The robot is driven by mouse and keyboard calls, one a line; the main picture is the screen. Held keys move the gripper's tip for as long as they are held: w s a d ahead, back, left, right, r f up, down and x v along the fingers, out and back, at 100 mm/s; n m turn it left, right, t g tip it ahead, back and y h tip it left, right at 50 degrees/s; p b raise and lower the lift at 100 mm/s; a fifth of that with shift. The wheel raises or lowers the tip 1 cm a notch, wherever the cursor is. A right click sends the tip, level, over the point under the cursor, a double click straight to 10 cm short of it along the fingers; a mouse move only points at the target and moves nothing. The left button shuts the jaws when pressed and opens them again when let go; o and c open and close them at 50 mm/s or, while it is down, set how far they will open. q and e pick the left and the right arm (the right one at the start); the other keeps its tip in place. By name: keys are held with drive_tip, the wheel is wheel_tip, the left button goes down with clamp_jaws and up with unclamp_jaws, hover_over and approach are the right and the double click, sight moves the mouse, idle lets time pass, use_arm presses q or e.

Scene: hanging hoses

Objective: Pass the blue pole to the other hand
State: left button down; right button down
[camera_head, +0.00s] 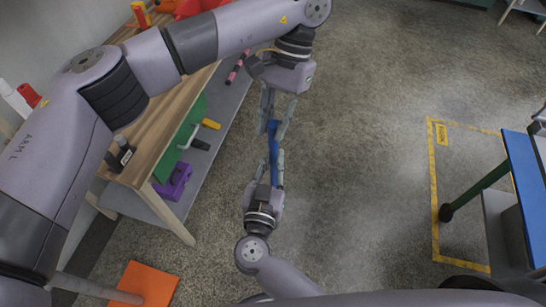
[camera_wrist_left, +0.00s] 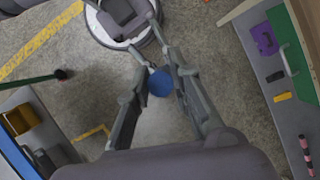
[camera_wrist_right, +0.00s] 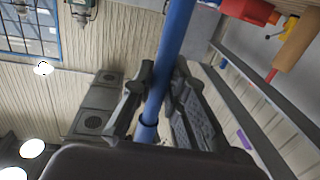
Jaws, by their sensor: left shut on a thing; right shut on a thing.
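The blue pole (camera_head: 273,146) is held between my two grippers, which face each other in the head view. My left gripper (camera_head: 276,122) comes down from the top and is shut on the pole's upper part. My right gripper (camera_head: 272,168) comes up from below and is shut on its lower part. In the left wrist view the pole (camera_wrist_left: 160,83) shows nearly end-on between the fingers. In the right wrist view the pole (camera_wrist_right: 176,45) runs lengthwise up between the fingers and past them. The fingers hide parts of the pole.
A wooden workbench (camera_head: 150,135) with a lower shelf stands at the left, holding a purple item (camera_head: 174,183) and several tools. An orange mat (camera_head: 146,283) lies on the floor. A blue-topped table (camera_head: 526,185) is at the right. The middle floor is clear.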

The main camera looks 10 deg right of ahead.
use_arm(q)
drive_tip(key=c, duration=1.4)
unclamp_jaws()
drive_tip(key=shift+d, duration=0.1)
drive_tip(key=shift+o, duration=0.2)
